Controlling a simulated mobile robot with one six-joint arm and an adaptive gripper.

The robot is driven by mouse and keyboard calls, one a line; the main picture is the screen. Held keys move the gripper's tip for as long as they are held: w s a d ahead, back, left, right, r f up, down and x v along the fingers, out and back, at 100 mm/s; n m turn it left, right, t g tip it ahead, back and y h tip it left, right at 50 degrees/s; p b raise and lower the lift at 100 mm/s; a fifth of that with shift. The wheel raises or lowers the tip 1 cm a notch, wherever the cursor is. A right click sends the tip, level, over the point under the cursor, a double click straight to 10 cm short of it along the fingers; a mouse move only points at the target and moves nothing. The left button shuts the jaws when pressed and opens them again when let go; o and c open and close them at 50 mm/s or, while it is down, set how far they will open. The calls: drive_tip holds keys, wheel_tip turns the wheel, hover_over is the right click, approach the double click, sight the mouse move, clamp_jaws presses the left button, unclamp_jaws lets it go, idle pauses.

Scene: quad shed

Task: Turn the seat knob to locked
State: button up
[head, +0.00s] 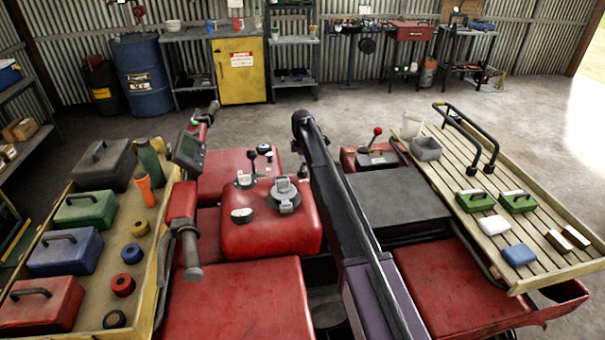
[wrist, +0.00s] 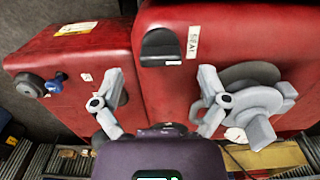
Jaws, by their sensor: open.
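In the wrist view the seat knob (wrist: 160,44) is a black, half-round grip near the top edge of the red tank (wrist: 215,22). A white "SEAT" label (wrist: 193,42) stands to its right, and a small pale label lies just below it. I cannot read the knob's setting. My gripper (wrist: 162,86) is open and empty, its grey fingers spread wide, with the knob above the gap between them and apart from both.
A grey filler cap (wrist: 258,100) sits behind the right finger, with a white gauge (wrist: 236,135) below it. Black and blue knobs (wrist: 56,82) stand on the left red panel. In the head view, loaded racks flank the vehicle, left (head: 98,314) and right (head: 540,228).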

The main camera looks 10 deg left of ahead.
drive_tip(key=shift+f+b, duration=0.9)
drive_tip(key=shift+f, duration=0.25)
drive_tip(key=c, duration=1.2)
